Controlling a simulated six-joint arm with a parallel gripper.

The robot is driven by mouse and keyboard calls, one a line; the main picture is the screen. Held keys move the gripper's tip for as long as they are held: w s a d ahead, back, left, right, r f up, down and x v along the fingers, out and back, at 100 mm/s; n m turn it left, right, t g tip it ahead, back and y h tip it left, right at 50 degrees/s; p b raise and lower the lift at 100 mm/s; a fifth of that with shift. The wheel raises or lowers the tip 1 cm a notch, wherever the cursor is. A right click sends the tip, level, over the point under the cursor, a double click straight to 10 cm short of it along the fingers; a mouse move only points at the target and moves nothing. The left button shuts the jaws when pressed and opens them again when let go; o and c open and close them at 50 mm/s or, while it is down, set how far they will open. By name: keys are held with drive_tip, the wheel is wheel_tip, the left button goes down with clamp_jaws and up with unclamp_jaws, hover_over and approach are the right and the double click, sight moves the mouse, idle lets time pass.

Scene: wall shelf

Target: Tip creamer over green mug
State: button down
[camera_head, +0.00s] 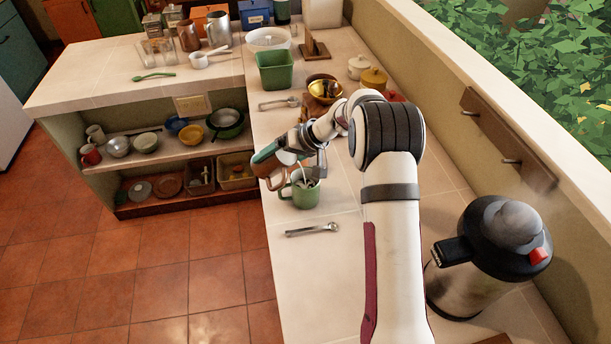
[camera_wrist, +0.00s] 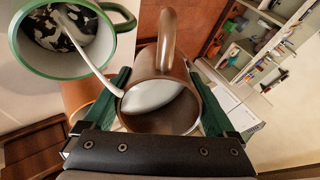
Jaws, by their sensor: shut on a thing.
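My gripper (camera_wrist: 160,88) is shut on the brown creamer (camera_wrist: 189,105), with a green finger on each side of it. The creamer is tipped, with white liquid inside. A white stream (camera_wrist: 88,55) runs between its lip and the green mug (camera_wrist: 32,62), meeting the mug's inside. The mug holds dark and white patches of liquid. In the head view the green mug (camera_head: 305,194) stands upright on the counter, with my gripper and the creamer just above and left of it. The creamer is partly hidden there by my gripper.
A metal spanner-like tool (camera_head: 312,230) lies in front of the mug. A large flask (camera_head: 488,262) stands at the right. Behind the gripper are a gold bowl (camera_head: 324,88), a green tub (camera_head: 275,72) and lidded pots (camera_head: 373,79). The counter's left edge drops to the floor.

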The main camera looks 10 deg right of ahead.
sight(265, 169)
drive_tip(key=shift+f+y, duration=0.1)
drive_tip(key=shift+y, duration=0.2)
idle(0.5)
drive_tip(key=shift+d+r+t+y, duration=0.1)
drive_tip(key=shift+r+t+y, duration=0.65)
drive_tip(key=shift+y, duration=0.45)
idle(3.8)
drive_tip(key=shift+w+a+f+g+h, duration=0.15)
drive_tip(key=shift+f+g+h, duration=0.25)
drive_tip(key=shift+h, duration=0.5)
drive_tip(key=shift+a+g+h, duration=0.1)
drive_tip(key=shift+g+h, duration=0.35)
drive_tip(key=shift+h, duration=0.45)
drive_tip(key=f+h, duration=0.1)
drive_tip(key=a+f+g+h, duration=0.1)
drive_tip(key=f, duration=0.1)
drive_tip(key=w+a+f+g+h, duration=0.1)
drive_tip(key=shift+w+a+f+h, duration=0.1)
drive_tip(key=shift+a+f+h, duration=0.2)
drive_tip(key=shift+f, duration=0.1)
drive_tip(key=g+h, duration=0.1)
drive_tip(key=a+f+h, duration=0.1)
drive_tip(key=h, duration=0.1)
drive_tip(key=shift+w+a+g, duration=0.2)
drive_tip(key=shift+w+g, duration=0.2)
